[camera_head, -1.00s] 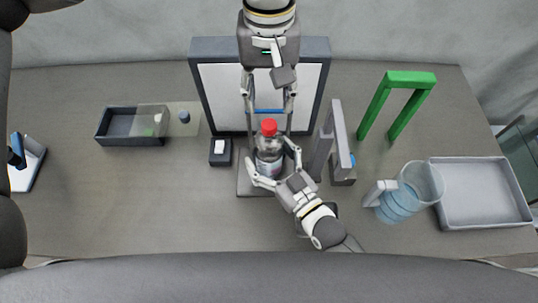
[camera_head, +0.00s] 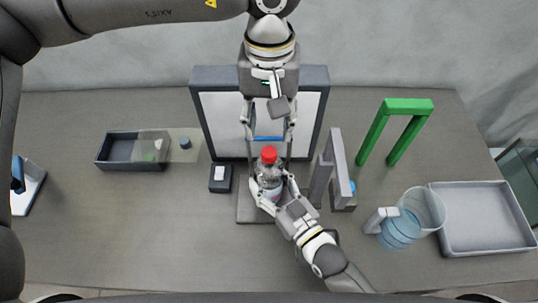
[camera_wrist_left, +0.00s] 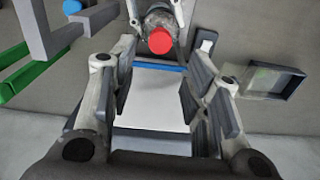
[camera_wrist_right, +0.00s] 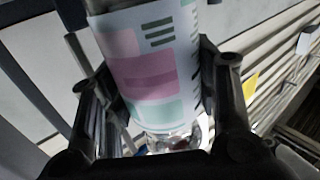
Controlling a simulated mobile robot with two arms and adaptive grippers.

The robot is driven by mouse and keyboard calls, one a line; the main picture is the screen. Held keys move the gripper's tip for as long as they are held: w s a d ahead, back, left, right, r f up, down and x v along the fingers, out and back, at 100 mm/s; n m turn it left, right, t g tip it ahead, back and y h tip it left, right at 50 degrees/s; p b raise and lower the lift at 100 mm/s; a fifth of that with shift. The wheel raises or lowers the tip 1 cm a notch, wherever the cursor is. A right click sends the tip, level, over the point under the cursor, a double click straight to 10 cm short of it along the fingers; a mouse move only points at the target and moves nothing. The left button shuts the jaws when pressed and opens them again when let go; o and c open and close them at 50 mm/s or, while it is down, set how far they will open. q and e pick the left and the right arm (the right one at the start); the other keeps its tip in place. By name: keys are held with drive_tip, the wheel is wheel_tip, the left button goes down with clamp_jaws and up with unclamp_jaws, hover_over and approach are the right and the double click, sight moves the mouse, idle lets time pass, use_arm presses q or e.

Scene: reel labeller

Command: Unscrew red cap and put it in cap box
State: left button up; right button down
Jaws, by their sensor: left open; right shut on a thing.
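A clear bottle (camera_head: 269,179) with a red cap (camera_head: 269,154) stands upright on a grey base plate (camera_head: 251,212). My right gripper (camera_head: 274,191) is shut on the bottle's body from the front right; the pink and green label (camera_wrist_right: 155,75) fills the right wrist view between its fingers. My left gripper (camera_head: 268,133) is open and empty, pointing down just behind and above the cap. In the left wrist view the red cap (camera_wrist_left: 160,40) lies beyond the open fingers. A dark open box (camera_head: 120,165) at the left may be the cap box; no marking shows which it is.
A white panel in a dark frame (camera_head: 318,75) stands behind the bottle. A grey upright bracket (camera_head: 340,165) is close on the right, then a green arch (camera_head: 408,105), a jug (camera_head: 405,225) and a grey tray (camera_head: 485,247). The table's left front is clear.

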sight(269, 151)
use_arm(q)
drive_tip(key=m, duration=0.4)
drive_tip(key=shift+s+d+f, duration=0.1)
drive_tip(key=shift+d, duration=0.05)
drive_tip(key=m, duration=0.4)
drive_tip(key=shift+f, duration=3.95)
